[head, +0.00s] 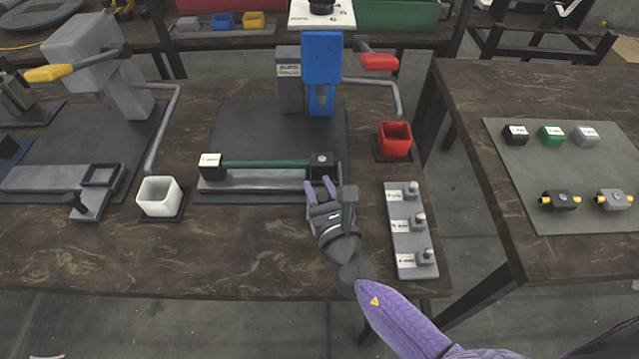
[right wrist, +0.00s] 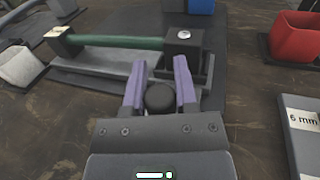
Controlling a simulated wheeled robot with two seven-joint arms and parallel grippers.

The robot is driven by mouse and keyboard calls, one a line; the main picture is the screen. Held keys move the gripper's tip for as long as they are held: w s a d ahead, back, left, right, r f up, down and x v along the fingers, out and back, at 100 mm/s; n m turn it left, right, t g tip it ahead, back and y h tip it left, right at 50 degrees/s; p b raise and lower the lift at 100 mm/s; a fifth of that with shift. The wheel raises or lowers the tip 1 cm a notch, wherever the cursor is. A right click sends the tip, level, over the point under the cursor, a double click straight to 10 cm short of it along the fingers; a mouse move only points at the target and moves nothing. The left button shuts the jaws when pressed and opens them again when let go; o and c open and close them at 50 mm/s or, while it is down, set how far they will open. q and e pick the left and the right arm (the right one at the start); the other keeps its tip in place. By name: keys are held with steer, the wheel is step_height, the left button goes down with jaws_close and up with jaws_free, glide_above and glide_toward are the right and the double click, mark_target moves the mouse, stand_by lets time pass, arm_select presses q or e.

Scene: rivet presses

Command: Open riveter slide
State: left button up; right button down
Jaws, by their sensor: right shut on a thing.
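The middle rivet press has a blue head (head: 322,58) and a red lever handle (head: 379,62). Its slide, a grey rail (head: 255,180), lies across the front of its base plate. A black block (head: 322,164) with a silver button and a green bar (head: 265,163) sit over the rail. My right gripper (head: 319,186) is at the rail's right end, in front of the black block. In the right wrist view its purple fingers (right wrist: 160,90) are shut around a round black knob (right wrist: 160,98). The gripper hides this knob in the head view. My left gripper is out of view.
A red bin (head: 395,139) stands right of the press and a white bin (head: 159,196) to its left. A grey strip with labelled pegs (head: 400,225) lies right of my gripper. Another press with a yellow handle (head: 48,73) stands at left. The table's front is clear.

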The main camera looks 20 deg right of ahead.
steer(key=shift+c, duration=1.9)
jaws_free()
steer(key=shift+s, duration=0.25)
steer(key=s, duration=0.8)
steer(key=shift+s+d, duration=0.15)
steer(key=shift+s, duration=0.6)
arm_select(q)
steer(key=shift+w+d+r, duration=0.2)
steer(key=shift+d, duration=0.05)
